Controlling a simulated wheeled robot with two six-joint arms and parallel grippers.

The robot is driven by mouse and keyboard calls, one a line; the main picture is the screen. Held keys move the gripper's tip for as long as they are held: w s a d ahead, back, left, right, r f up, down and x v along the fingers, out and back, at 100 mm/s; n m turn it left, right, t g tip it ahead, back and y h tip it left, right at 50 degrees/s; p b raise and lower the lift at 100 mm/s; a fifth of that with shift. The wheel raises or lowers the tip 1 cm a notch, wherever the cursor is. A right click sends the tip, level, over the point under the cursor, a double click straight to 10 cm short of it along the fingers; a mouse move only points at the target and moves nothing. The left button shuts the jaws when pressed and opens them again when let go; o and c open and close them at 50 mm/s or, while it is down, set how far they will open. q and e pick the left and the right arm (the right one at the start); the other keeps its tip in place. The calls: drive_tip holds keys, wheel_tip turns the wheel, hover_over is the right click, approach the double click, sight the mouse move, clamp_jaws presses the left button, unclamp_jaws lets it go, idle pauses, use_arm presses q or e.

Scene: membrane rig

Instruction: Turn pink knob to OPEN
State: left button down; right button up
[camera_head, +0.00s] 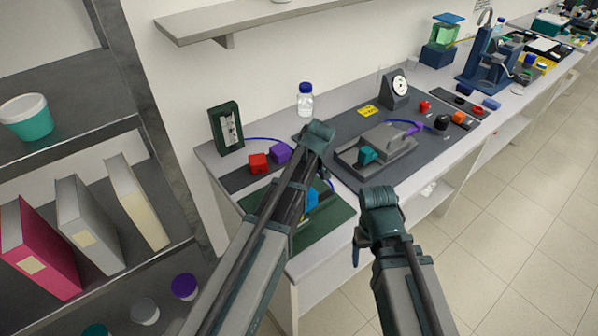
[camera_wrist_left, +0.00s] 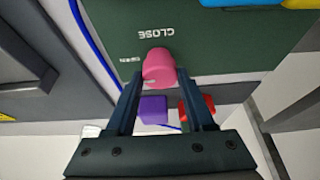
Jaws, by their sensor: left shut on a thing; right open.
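The pink knob (camera_wrist_left: 158,67) stands on a dark green board (camera_wrist_left: 200,45) in the left wrist view. White CLOSE and OPEN lettering shows upside down on the board, with OPEN right beside the knob. My left gripper (camera_wrist_left: 160,80) is shut on the knob, a finger on each side of it. In the head view the green board (camera_head: 328,232) lies on the bench's near end, and my left arm hides the knob. My right gripper (camera_head: 358,245) is open and empty in front of the bench; its fingers are mostly hidden.
A red block (camera_head: 258,165) and a purple block (camera_head: 279,153) sit just behind the board. A blue part (camera_head: 311,198) is on the board near my left arm. A grey device (camera_head: 385,147) with a teal part stands on a dark mat. A bottle (camera_head: 305,102) stands behind.

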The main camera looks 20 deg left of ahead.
idle(0.5)
use_arm(q)
drive_tip(key=shift+c, duration=1.3)
unclamp_jaws()
drive_tip(key=shift+r, duration=0.1)
drive_tip(key=p+v, duration=1.2)
drive_tip(key=v, duration=0.1)
drive_tip(key=shift+r+p, duration=0.25)
drive_tip(key=shift+p, duration=0.15)
drive_tip(key=shift+d, duration=0.1)
